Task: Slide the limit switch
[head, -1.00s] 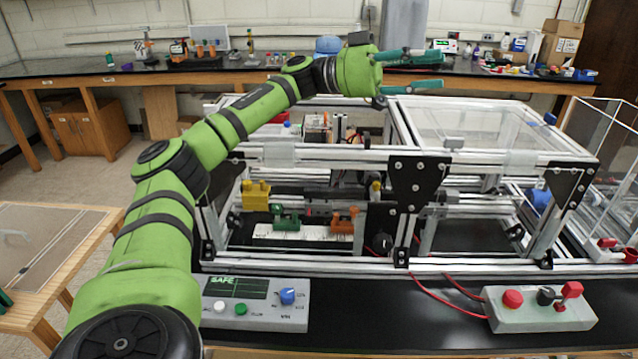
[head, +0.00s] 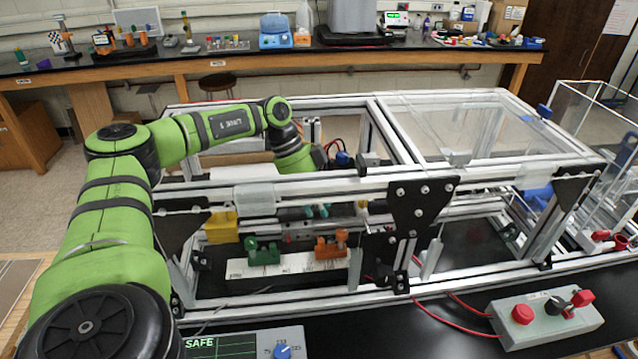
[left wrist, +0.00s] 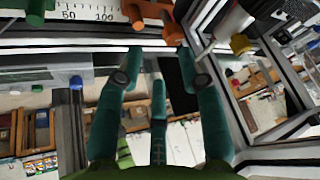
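A white scale strip (head: 290,268) lies low inside the extrusion frame, with a green piece (head: 263,253) at left and an orange piece (head: 331,247) further right on it. I cannot tell which is the limit switch. In the left wrist view the scale (left wrist: 75,14), the orange piece (left wrist: 152,14) and part of the green piece (left wrist: 38,10) show at the top edge. My left gripper (head: 317,211) points down inside the frame, behind and above the orange piece. Its teal fingers (left wrist: 158,62) are spread and empty, apart from the orange piece. My right gripper is not in view.
The front aluminium rail (head: 300,190) and a black corner plate (head: 422,205) stand before the gripper. A yellow block (head: 222,226) is left of the scale. A clear panel (head: 480,125) covers the frame's right top. A button box (head: 545,318) sits at front right.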

